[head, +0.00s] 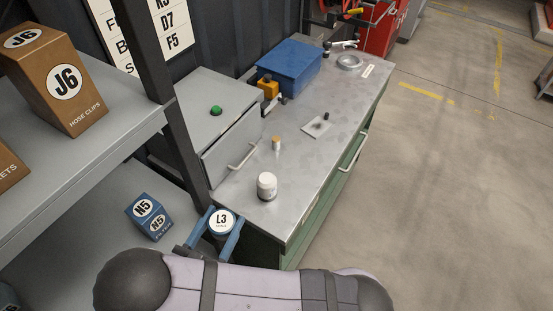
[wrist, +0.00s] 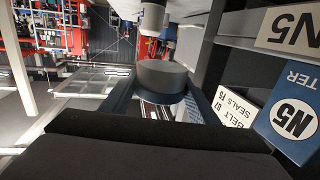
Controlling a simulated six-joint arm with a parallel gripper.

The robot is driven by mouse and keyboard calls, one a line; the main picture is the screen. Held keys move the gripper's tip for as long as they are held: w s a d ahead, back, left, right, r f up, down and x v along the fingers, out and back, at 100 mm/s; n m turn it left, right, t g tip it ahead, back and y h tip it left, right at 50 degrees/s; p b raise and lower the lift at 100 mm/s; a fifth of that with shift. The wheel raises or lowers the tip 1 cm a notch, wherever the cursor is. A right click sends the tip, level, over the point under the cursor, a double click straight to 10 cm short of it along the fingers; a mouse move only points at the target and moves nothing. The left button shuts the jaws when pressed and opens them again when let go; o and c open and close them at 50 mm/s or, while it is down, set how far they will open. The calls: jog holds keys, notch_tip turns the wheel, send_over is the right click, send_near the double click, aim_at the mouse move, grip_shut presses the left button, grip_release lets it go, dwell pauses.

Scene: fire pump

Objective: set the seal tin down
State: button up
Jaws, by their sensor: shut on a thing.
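The seal tin, a round tin with a white L3 label on top (head: 221,222), is held between the blue fingers of my gripper (head: 213,233). In the head view it is at the left front corner of the steel bench (head: 300,177), in front of the white jar; I cannot tell its height above the bench. In the wrist view the tin (wrist: 162,82) shows as a dark, shaded cylinder between the fingers. My gripper is shut on it. My arm hides the area just below.
On the bench stand a white jar (head: 267,187), a small orange-capped bottle (head: 276,143), a small plate (head: 317,127) and a blue box (head: 290,62). A shelf at left holds a blue N5 box (head: 149,217) and a brown J6 box (head: 62,82). The bench's front middle is clear.

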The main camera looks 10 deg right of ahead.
jog(key=w+d+r+m+g+h+p, duration=0.1)
jog(key=w+d+m+g+h+p, duration=0.3)
jog(key=d, duration=0.6)
jog(key=w+n+t+y+b, duration=0.1)
jog(key=w+b, duration=0.1)
jog(key=w, duration=0.1)
jog(key=w+d+f+n+t+b, duration=0.1)
jog(key=w+b, duration=0.1)
jog(key=w, duration=0.1)
jog(key=w+d+f+n+t+y+b, duration=0.1)
jog(key=w+b, duration=0.1)
jog(key=w, duration=0.2)
jog(key=shift+d+y, duration=0.1)
jog(key=shift+y, duration=0.2)
jog(key=w+d+n+t+y+b, duration=0.2)
jog(key=w+d+n+y+b, duration=0.15)
jog(key=w+d+b, duration=0.65)
jog(key=d+n+t+y+b, duration=0.1)
jog(key=d+n+y+b, duration=0.3)
jog(key=d+y, duration=0.3)
jog(key=shift+s+d+f+t+b, duration=0.2)
jog(key=shift+s+d+t+b, duration=0.25)
jog(key=shift+d, duration=0.4)
jog(key=shift+w+f, duration=0.1)
jog(key=shift+f, duration=0.05)
jog(key=shift+f, duration=2.8)
